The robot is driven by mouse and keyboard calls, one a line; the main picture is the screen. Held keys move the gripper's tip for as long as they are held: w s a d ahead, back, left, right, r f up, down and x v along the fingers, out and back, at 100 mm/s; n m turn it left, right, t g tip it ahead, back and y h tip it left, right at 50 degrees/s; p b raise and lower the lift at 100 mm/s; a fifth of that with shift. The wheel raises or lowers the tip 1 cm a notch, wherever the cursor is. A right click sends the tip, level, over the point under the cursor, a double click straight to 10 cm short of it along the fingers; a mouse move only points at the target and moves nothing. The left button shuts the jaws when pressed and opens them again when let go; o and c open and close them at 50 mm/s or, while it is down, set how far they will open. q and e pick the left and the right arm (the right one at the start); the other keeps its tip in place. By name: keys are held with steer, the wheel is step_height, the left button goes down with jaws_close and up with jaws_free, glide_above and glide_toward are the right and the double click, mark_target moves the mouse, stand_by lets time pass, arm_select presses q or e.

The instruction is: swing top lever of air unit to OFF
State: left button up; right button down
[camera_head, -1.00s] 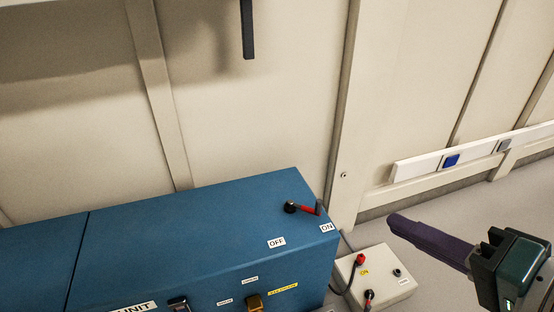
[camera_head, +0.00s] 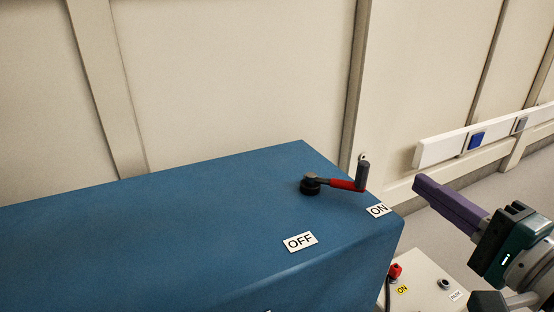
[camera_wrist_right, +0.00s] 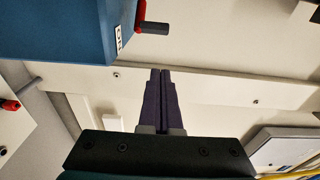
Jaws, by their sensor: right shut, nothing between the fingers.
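The air unit (camera_head: 190,240) is a large blue box with a flat top. Its top lever (camera_head: 342,184) has a black pivot, a red arm and an upright grey handle, and it points right to the ON label (camera_head: 378,210). The OFF label (camera_head: 300,242) lies nearer the front edge. In the right wrist view the lever's grey handle (camera_wrist_right: 153,28) shows at the top. My right gripper (camera_head: 418,182), with purple fingers, is shut and empty, right of the handle and apart from it. It also shows in the right wrist view (camera_wrist_right: 160,72). My left gripper is out of view.
A pale box (camera_head: 425,285) with a red knob and its own ON label stands low, right of the air unit. A white rail with a blue socket (camera_head: 476,141) runs along the back wall. Space above the unit's top is clear.

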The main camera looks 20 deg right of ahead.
steer(key=shift+s+d+f, duration=0.1)
stand_by(0.3)
steer(key=w+b, duration=0.1)
steer(key=w, duration=0.1)
steer(key=w+a+b, duration=0.1)
steer(key=w, duration=0.2)
steer(key=w+a+b, duration=0.1)
steer(key=w, duration=0.2)
steer(key=shift+a, duration=0.25)
steer(key=shift+s+a, duration=0.25)
steer(key=shift+a, duration=0.1)
steer(key=shift+w+d, duration=0.1)
